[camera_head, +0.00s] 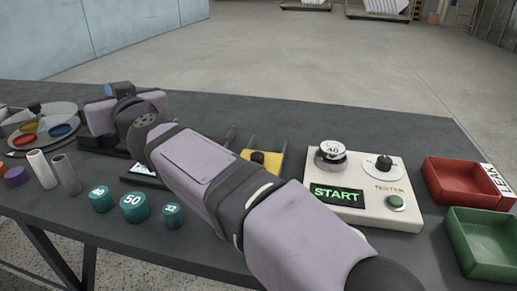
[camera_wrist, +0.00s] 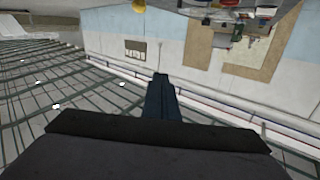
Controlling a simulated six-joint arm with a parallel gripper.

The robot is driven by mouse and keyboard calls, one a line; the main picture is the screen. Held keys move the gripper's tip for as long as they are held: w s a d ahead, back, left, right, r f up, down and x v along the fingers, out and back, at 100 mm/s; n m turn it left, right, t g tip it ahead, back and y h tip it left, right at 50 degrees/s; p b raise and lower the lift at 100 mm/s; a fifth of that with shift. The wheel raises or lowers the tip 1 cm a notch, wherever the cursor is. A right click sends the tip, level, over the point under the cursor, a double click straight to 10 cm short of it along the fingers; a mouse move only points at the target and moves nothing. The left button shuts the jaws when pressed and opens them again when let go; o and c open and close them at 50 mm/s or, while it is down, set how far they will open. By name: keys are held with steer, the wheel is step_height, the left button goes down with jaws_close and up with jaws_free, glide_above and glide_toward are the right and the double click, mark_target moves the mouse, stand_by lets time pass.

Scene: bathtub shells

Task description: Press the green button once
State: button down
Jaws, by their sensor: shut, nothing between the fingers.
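The green button (camera_head: 396,202) sits on the front right corner of a cream tester box (camera_head: 345,217). The box's screen (camera_head: 337,194) reads START in green. A silver piece marked 40 (camera_head: 332,150) rests on the box's back left, and a black knob (camera_head: 384,163) is at its back right. My arm crosses the head view in front of the table, with its wrist at the left, well away from the button. In the wrist view my gripper (camera_wrist: 161,82) is shut and empty, pointing out at the room. In the head view its fingers cannot be made out.
A red tray (camera_head: 462,202) and a green tray (camera_head: 484,264) stand right of the tester. Teal cylinders marked 40, 50 and 32 (camera_head: 134,206) stand at the front left. Grey and white tubes (camera_head: 42,168) and a round plate with coloured discs (camera_head: 28,127) are further left.

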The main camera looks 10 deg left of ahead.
steer(key=w+d+f+n+t+h+p, duration=0.1)
steer(key=w+d+f+t+h+p, duration=0.15)
steer(key=w+d+h+p, duration=0.85)
steer(key=w+d+n+p, duration=0.1)
steer(key=w+d+p, duration=0.4)
steer(key=d, duration=0.4)
steer(key=w+d+f+n+p, duration=0.1)
steer(key=w+d+p, duration=0.35)
steer(key=d, duration=0.55)
steer(key=w+d+n+p, duration=0.1)
steer(key=w+d+p, duration=0.4)
steer(key=d, duration=0.4)
steer(key=s+d+f+n+g+p, duration=0.1)
steer(key=s+d+p, duration=0.2)
steer(key=d+p, duration=0.4)
steer(key=s+d+f+n+g+p, duration=0.1)
steer(key=s+d+n+p, duration=0.3)
steer(key=d, duration=0.6)
steer(key=s+d+r+g+y+p, duration=0.1)
steer(key=s+g+p, duration=0.1)
steer(key=s+p, duration=0.5)
steer(key=s+d+r+m+g+y+p, duration=0.1)
steer(key=s+d+g+y+p, duration=0.1)
steer(key=s+p, duration=0.5)
steer(key=s, duration=0.5)
